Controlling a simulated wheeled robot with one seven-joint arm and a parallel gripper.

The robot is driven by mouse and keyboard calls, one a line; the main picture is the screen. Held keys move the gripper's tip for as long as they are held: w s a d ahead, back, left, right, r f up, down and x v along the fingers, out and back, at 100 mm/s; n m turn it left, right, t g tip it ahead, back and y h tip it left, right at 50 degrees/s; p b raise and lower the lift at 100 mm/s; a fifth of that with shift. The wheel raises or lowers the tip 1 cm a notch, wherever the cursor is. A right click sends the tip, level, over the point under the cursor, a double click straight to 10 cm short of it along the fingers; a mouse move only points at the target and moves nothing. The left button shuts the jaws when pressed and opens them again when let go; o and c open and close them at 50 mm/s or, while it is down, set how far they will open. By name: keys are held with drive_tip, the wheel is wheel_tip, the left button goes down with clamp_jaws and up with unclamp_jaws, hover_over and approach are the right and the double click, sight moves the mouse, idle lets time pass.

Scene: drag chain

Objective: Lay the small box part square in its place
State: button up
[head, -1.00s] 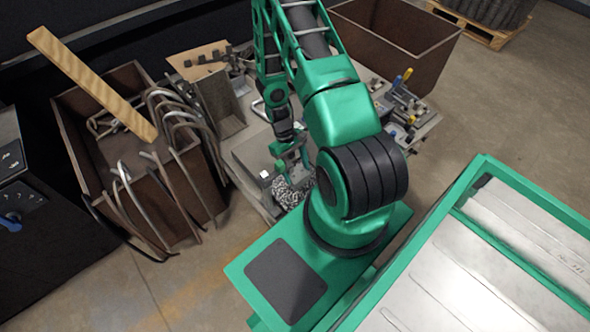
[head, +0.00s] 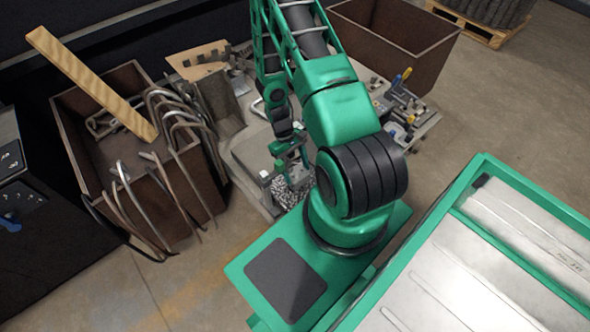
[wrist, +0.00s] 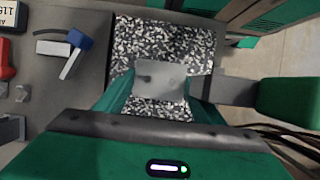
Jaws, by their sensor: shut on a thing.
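The small box part (wrist: 160,79) is a light grey block with two small dark marks on its face, seen in the wrist view. My gripper (wrist: 162,92) is shut on it, with a green finger on either side. Below it lies a square bed of black-and-white speckled chips (wrist: 190,40); I cannot tell the gap between them. In the head view my gripper (head: 287,160) is low over the near end of the bench, by the speckled bed (head: 281,192). The part is not clearly made out there.
In the wrist view a blue-headed tool (wrist: 76,48) and red items (wrist: 5,68) lie on the bench left of the bed. In the head view a rusty bin (head: 100,140) with bent tubes stands left, and tools (head: 400,98) lie at the bench's right.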

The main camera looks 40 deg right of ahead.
drive_tip(key=shift+f, duration=0.6)
idle(0.7)
drive_tip(key=o, duration=1.3)
drive_tip(key=shift+c, duration=0.2)
drive_tip(key=v, duration=1)
drive_tip(key=shift+r, duration=0.35)
drive_tip(key=shift+w, duration=0.15)
